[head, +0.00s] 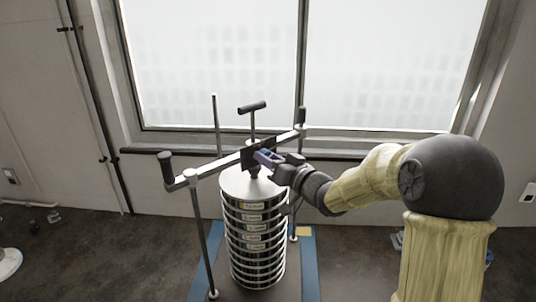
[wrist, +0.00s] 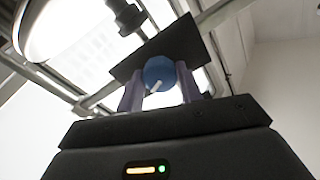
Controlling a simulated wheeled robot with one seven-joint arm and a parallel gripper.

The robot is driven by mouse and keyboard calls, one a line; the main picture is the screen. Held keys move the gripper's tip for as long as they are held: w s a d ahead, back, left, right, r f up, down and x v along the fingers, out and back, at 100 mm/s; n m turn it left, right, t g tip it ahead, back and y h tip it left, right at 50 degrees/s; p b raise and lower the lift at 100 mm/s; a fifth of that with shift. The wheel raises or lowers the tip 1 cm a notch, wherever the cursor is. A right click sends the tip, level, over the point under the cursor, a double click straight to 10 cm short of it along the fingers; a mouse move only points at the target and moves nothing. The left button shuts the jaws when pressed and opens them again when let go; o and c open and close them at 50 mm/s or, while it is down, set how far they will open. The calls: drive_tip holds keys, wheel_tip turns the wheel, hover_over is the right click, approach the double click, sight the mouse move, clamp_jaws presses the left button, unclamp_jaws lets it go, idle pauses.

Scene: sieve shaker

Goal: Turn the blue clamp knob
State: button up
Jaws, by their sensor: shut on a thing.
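The blue clamp knob (wrist: 159,73) is round with a white mark and shows between my two fingers in the wrist view. My gripper (wrist: 160,92) is shut on it, one finger on each side. A dark square plate (wrist: 198,43) sits behind the knob. In the head view my gripper (head: 264,157) reaches in from the right to the middle of the crossbar, and it mostly hides the knob there. The sieve stack (head: 254,219) stands upright below the crossbar (head: 222,165).
A black T-handle (head: 252,106) rises above the crossbar. A dark upright grip (head: 166,166) stands at the crossbar's left end and another (head: 302,115) at its right end. Vertical rods flank the stack. A window (head: 220,65) and sill lie behind. The floor at left is mostly clear.

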drive_tip(key=m+p, duration=0.2)
drive_tip(key=m, duration=0.3)
drive_tip(key=shift+s, duration=0.1)
idle(0.3)
drive_tip(key=o, duration=1)
drive_tip(key=b+v, duration=0.5)
drive_tip(key=v, duration=1.2)
drive_tip(key=shift+s+b, duration=0.15)
drive_tip(key=shift+b, duration=0.25)
